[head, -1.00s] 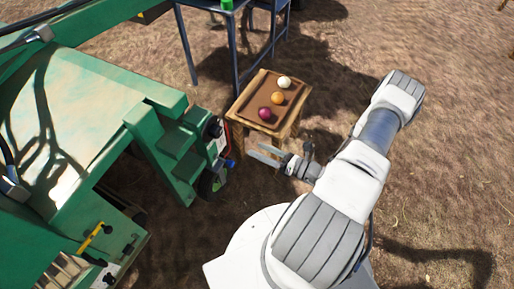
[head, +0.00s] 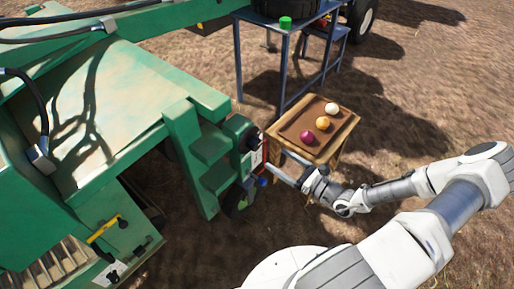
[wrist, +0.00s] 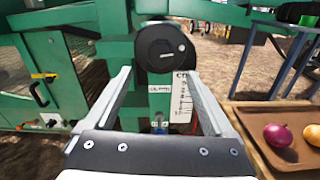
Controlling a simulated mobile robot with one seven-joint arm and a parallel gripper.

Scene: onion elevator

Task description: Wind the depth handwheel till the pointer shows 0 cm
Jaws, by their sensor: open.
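The depth handwheel (wrist: 165,47) is a black disc with a pale slot-like mark at its middle, on the green machine. It stands just ahead of my gripper (wrist: 158,76) in the wrist view. My gripper is open and empty, one finger on each side below the disc, with no visible contact. In the head view the handwheel (head: 250,139) shows as a dark knob on the machine's side, and my gripper (head: 277,162) is near it. A white scale marked in cm (wrist: 182,95) lies below the handwheel. The pointer and its reading are too small to make out.
A wooden stand with a brown tray (head: 292,130) holds a purple, an orange and a white onion, close to my gripper's right. A blue knob (head: 263,182) sits low on the machine. A blue-grey metal table (head: 283,62) stands behind.

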